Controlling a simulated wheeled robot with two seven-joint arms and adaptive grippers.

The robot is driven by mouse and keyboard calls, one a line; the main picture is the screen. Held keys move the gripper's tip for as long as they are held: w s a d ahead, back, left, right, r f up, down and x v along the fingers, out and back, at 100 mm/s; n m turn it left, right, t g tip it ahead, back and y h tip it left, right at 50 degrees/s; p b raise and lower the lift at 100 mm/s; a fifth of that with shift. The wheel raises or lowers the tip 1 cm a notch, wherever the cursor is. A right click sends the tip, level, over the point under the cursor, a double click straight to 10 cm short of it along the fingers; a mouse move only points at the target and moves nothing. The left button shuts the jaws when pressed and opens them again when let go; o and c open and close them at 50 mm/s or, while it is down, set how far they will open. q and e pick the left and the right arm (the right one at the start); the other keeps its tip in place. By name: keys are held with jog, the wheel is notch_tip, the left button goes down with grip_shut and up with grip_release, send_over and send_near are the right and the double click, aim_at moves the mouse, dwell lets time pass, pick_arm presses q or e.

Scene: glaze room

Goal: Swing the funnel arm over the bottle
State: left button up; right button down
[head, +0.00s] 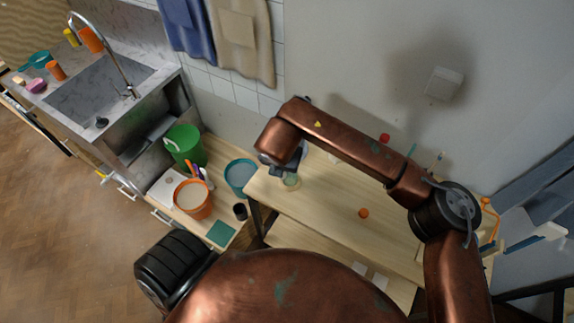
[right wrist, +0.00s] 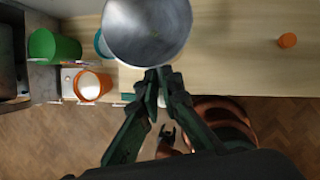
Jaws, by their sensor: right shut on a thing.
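My right gripper (head: 290,168) is at the left end of the wooden table, largely covered by its own wrist in the head view. In the right wrist view its fingers (right wrist: 158,74) are together at the near edge of a round grey metal funnel (right wrist: 148,32). The grip point on the funnel arm is hidden between the fingers. A pale greenish, glassy thing (head: 291,182), perhaps the bottle, shows just below the gripper in the head view. I cannot tell whether the funnel is over it.
The table (head: 330,205) bears a small orange thing (head: 363,213); much of its top is clear. Left of it are a teal bucket (head: 240,177), an orange bucket (head: 192,199) and a green bucket (head: 185,147). A sink (head: 95,95) is farther left. A wall stands behind.

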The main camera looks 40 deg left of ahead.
jog(key=shift+s+f, duration=0.35)
jog(key=shift+s, duration=0.1)
jog(key=c, duration=2.1)
grip_release()
jog(key=shift+a, duration=0.25)
jog(key=shift+r, duration=0.15)
jog(key=shift+d, duration=0.1)
jog(key=shift+r, duration=0.2)
jog(key=v, duration=1.1)
jog(key=shift+r, duration=0.25)
jog(key=shift+s+d, duration=0.1)
